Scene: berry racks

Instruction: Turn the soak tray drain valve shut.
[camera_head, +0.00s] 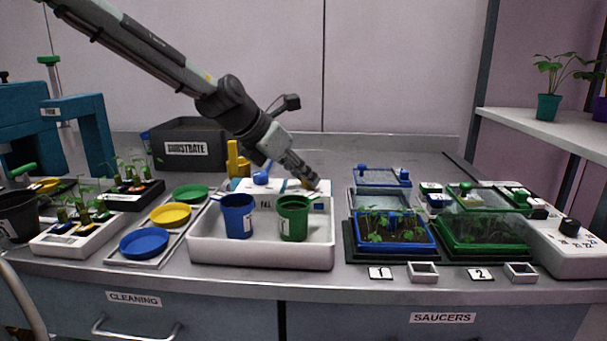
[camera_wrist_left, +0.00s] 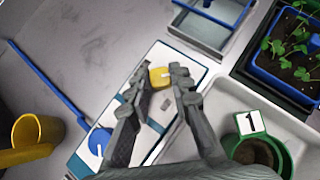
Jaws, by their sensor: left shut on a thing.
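The white soak tray (camera_head: 262,254) stands at the front of the bench, with a blue pot (camera_head: 238,216) and a green pot (camera_head: 293,218) in it. Behind it lies a white panel with a blue border (camera_wrist_left: 190,58). A yellow valve knob (camera_wrist_left: 160,77) and a round blue knob with a long blue lever (camera_wrist_left: 98,141) are on this panel. My left gripper (camera_head: 312,184) reaches down to the panel behind the green pot. In the left wrist view its fingers (camera_wrist_left: 162,80) are closed on the yellow knob, one on each side. My right gripper is out of view.
The green pot, with a label 1, stands close to the left gripper's right side. A yellow object (camera_head: 237,160) and the substrate box (camera_head: 188,145) are behind the tray. Planted trays (camera_head: 390,250) stand to the right, and coloured saucers (camera_head: 145,244) to the left.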

